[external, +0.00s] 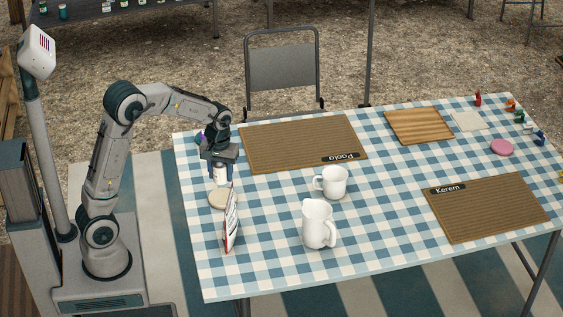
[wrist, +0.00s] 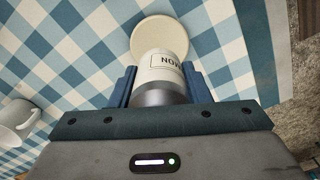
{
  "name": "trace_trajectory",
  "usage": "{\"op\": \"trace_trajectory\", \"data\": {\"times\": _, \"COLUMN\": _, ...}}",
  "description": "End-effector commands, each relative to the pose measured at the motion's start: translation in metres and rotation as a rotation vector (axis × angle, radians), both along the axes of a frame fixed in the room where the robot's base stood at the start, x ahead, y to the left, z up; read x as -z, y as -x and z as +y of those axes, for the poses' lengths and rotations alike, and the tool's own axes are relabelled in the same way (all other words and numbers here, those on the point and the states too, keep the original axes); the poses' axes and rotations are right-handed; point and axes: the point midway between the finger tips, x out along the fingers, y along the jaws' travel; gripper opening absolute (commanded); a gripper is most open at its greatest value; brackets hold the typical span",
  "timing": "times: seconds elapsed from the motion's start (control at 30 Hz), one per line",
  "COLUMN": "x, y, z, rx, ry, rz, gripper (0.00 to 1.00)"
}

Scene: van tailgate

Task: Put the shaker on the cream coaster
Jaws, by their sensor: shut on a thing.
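The shaker (wrist: 163,70) is a white cylinder with a grey metal end and a label reading "NO…", the rest of which is hidden. My gripper (wrist: 158,88) is shut on it. In the external view the shaker (external: 220,174) hangs below my gripper (external: 219,165), roughly upright, near the table's left end. The cream coaster (external: 218,198) is a round disc on the checked cloth, just nearer the camera than the shaker. In the wrist view the coaster (wrist: 160,33) shows just past the shaker, partly covered by it. I cannot tell the shaker's exact height above the table.
A standing card (external: 231,220) is close beside the coaster. A white mug (external: 332,182) and a white pitcher (external: 318,224) stand to the right. A brown placemat labelled "Paola" (external: 300,143) lies behind. Bare cloth is in front of the card.

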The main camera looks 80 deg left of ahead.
Motion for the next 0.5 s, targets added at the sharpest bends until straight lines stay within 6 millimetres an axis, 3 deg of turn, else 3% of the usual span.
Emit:
{"op": "trace_trajectory", "data": {"times": 0.1, "x": 0.019, "y": 0.0, "z": 0.0, "rx": 0.0, "ry": 0.0, "rz": 0.001, "gripper": 0.19}}
{"op": "trace_trajectory", "data": {"times": 0.27, "x": 0.03, "y": 0.0, "z": 0.0, "rx": 0.0, "ry": 0.0, "rz": -0.001, "gripper": 0.19}}
{"op": "trace_trajectory", "data": {"times": 0.5, "x": 0.061, "y": 0.0, "z": 0.0, "rx": -0.001, "ry": 0.001, "rz": 0.0, "gripper": 0.19}}
